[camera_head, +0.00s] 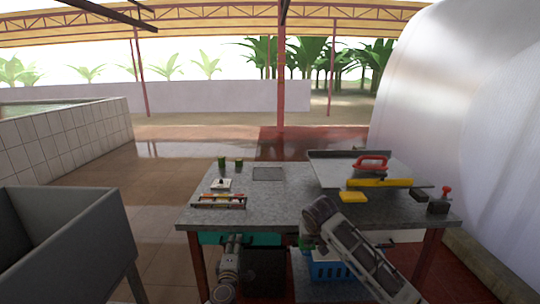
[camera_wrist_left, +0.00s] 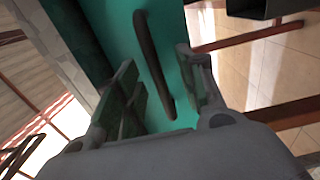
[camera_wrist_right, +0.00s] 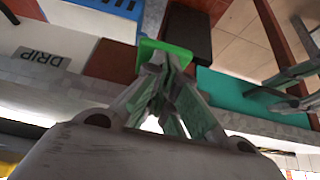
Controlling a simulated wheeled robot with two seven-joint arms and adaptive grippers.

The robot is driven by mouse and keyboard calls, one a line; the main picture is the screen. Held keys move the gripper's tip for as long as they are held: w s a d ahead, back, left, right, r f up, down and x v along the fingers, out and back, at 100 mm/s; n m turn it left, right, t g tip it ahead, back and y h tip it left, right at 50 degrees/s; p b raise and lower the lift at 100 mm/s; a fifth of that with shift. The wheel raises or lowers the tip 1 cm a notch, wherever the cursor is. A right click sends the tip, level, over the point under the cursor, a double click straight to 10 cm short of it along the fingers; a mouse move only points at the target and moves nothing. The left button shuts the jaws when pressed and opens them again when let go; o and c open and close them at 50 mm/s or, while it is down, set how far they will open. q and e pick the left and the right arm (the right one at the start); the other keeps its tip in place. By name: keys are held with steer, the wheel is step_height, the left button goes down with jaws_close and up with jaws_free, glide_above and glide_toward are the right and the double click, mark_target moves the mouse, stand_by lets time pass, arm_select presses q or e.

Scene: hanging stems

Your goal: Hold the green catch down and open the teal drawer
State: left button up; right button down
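The teal drawer (camera_head: 262,239) sits under the left part of the table and looks closed. Its front (camera_wrist_left: 115,30) fills the middle of the left wrist view, with a dark bar handle (camera_wrist_left: 152,65). My left gripper (camera_wrist_left: 158,75) is open, one finger on each side of the handle; contact is not clear. In the head view it is at the drawer front (camera_head: 234,240). The green catch (camera_wrist_right: 165,50) is beside the drawer. My right gripper (camera_wrist_right: 165,66) is shut, fingertips together at the catch and apparently touching it. Its tips are hard to make out in the head view.
The stone-topped table (camera_head: 285,205) carries a metal tray (camera_head: 335,170), a red-handled tool (camera_head: 371,162), a yellow block (camera_head: 353,197) and small items. A blue crate (camera_head: 328,268) is below. A DRIP label (camera_wrist_right: 41,57) is near the catch. A grey sink (camera_head: 65,245) stands left.

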steer(key=shift+f, duration=1.1)
arm_select(q)
jaws_close()
